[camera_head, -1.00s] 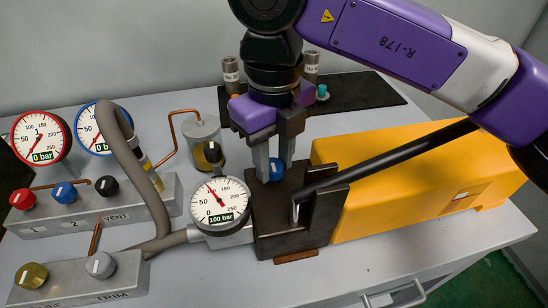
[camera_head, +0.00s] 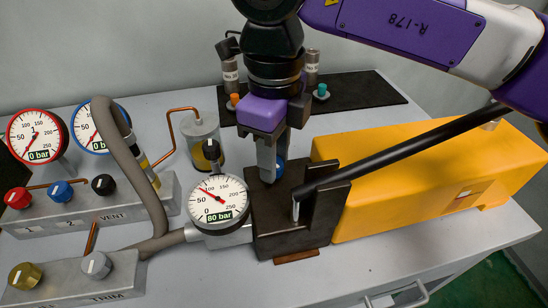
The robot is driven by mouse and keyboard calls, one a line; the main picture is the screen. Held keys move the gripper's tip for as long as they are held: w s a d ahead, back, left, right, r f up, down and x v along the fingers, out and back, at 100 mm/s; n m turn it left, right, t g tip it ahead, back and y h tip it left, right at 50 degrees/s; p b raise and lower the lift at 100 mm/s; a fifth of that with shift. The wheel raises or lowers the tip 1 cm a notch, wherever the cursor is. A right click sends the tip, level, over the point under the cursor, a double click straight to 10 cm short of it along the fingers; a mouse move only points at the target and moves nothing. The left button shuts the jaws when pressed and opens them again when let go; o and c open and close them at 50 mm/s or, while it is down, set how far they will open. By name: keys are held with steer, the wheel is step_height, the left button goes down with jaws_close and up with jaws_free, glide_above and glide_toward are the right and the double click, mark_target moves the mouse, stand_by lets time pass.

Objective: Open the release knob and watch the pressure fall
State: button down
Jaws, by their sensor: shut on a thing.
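The blue release knob (camera_head: 279,168) sits on the dark block of the yellow hand pump (camera_head: 410,185), mostly hidden behind my gripper fingers. My gripper (camera_head: 268,170) points down from above and is shut on the blue knob. The round pressure gauge (camera_head: 217,203) in front of the block has a red needle and a green display reading 80 bar. The black pump lever (camera_head: 400,150) slants up to the right from the block.
A red-rimmed gauge (camera_head: 37,137) and a blue-rimmed gauge (camera_head: 92,130) both read 0 bar. A manifold (camera_head: 130,207) with red, blue and black knobs stands left. A grey hose (camera_head: 135,165) arches there. A black mat (camera_head: 365,92) lies behind the pump.

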steer(key=n, duration=0.5)
steer(key=shift+w+n, duration=0.1)
steer(key=shift+n, duration=2.5)
steer(key=c, duration=1)
jaws_free()
step_height(320, 180, up, 8)
steer(key=shift+f+p, duration=0.1)
steer(key=shift+p, duration=0.35)
